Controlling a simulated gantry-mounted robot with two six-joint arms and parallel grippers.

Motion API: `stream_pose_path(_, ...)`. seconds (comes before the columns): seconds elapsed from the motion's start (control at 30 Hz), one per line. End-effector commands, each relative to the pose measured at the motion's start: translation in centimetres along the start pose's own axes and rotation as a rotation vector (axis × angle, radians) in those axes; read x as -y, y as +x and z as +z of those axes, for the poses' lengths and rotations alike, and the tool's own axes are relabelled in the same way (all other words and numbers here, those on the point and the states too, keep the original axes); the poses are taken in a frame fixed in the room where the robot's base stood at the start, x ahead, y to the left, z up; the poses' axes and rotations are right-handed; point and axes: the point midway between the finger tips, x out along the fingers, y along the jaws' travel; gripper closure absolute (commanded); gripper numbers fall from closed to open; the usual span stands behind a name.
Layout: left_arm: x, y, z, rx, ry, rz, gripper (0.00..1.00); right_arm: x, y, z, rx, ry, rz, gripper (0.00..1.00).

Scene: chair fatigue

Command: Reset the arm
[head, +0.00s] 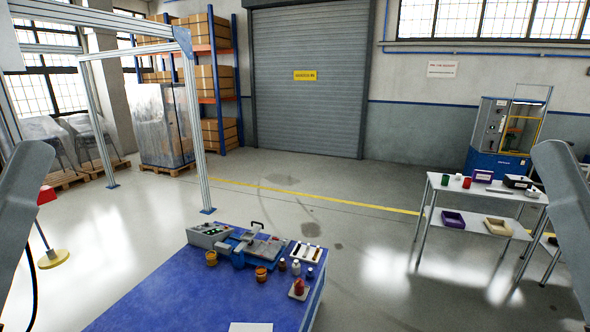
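Grey arm links of mine rise at the left edge and the right edge of the head view. Neither gripper shows in this view, so I cannot see whether they are open or shut, or whether they hold anything. No part of either arm reaches over the blue table (150,302) in front of me.
A grey control box (208,235), a blue fixture (240,258), orange-brown jars (211,258) and small bottles (296,267) crowd the table's far end. A metal cart (465,190) stands right. A metal frame (193,130) stands left. Open floor lies between table and cart.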

Motion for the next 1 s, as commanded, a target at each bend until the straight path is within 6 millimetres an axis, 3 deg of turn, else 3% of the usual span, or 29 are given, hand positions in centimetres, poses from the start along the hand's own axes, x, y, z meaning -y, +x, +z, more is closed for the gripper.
stream_pose_path(0.03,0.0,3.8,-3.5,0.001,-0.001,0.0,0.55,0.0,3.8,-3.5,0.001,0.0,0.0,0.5)
stream_pose_path(0.1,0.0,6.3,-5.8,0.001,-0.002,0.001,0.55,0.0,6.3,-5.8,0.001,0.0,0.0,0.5)
stream_pose_path(0.3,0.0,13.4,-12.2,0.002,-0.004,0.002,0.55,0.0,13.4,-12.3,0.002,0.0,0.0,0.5)
stream_pose_path(0.5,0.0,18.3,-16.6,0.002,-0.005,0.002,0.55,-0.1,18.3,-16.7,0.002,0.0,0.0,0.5)
stream_pose_path(0.67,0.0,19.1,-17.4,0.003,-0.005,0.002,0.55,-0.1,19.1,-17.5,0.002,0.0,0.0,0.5)
stream_pose_path(1.0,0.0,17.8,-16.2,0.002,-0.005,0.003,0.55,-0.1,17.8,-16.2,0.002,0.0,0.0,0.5)
